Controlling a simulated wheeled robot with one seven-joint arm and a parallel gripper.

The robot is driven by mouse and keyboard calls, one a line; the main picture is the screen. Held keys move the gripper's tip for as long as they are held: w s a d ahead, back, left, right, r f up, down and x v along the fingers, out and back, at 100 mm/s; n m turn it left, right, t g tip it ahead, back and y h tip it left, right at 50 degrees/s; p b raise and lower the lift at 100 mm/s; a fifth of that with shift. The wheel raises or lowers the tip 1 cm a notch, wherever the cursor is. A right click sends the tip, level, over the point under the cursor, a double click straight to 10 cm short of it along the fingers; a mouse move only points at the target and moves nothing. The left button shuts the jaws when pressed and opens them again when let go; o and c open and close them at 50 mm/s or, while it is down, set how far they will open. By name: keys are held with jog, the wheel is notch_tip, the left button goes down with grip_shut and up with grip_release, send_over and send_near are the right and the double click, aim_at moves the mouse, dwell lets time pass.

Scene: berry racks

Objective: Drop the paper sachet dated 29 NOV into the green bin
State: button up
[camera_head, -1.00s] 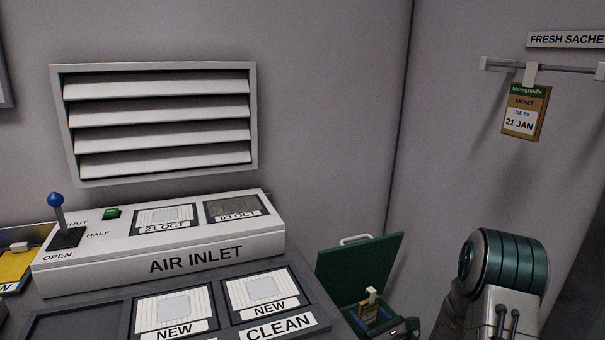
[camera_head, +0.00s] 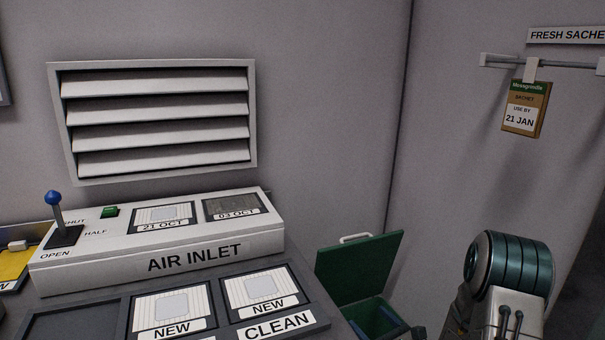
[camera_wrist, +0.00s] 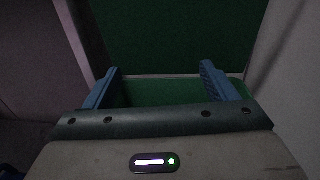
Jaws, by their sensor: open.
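The green bin (camera_head: 352,268) stands at the lower middle of the head view, its lid raised against the wall. In the wrist view the lid (camera_wrist: 170,35) fills the upper middle, with the green bin interior (camera_wrist: 165,92) below it. My gripper (camera_wrist: 160,67) is open, its two blue fingers wide apart with nothing between them, at the bin's opening. No sachet dated 29 NOV shows in either current view; most of the bin's inside is hidden from sight.
A sachet dated 21 JAN (camera_head: 525,108) hangs from a rail (camera_head: 570,65) on the right wall. The white air inlet unit (camera_head: 150,256) with a blue-knobbed lever (camera_head: 54,205) sits on the left. A tray of new filters (camera_head: 225,312) lies beside the bin.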

jog(key=p+v, duration=0.2)
jog(key=v, duration=0.9)
jog(key=shift+s, duration=0.3)
jog(key=shift+s+r, duration=0.1)
